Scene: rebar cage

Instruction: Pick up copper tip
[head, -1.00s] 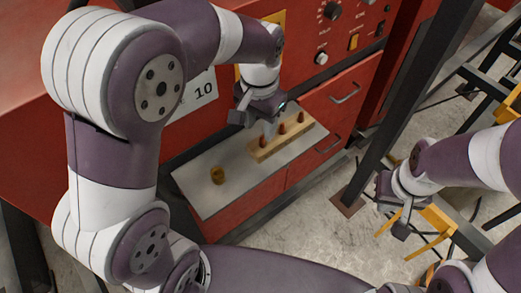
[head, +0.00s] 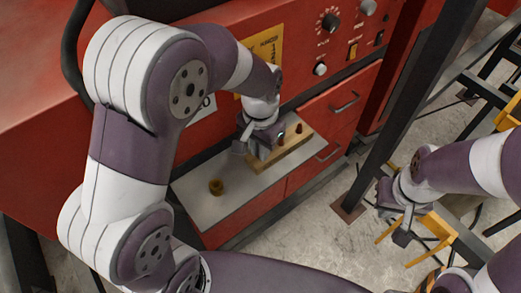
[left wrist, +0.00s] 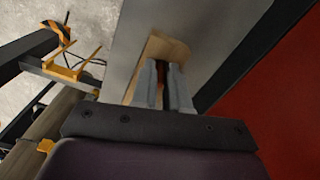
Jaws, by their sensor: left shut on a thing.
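A wooden block (head: 290,150) holds upright copper tips on the grey shelf of the red cabinet. One copper tip (head: 299,128) stands clear at the far end of the block, and another (head: 281,139) shows beside my gripper. My left gripper (head: 257,152) is down at the near end of the block. Its fingers (left wrist: 166,75) are shut on a copper tip, mostly hidden between them, in the left wrist view. The block also shows there (left wrist: 163,46), just beyond the fingertips. My right gripper (head: 402,225) is away at the right, above the floor, its jaw opening unclear.
A small brass-coloured cup (head: 216,187) stands on the left part of the grey shelf (head: 205,207). The red cabinet front with knobs and drawers (head: 330,110) rises behind. A dark post (head: 385,130) stands to the right of the shelf. The shelf's front left is clear.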

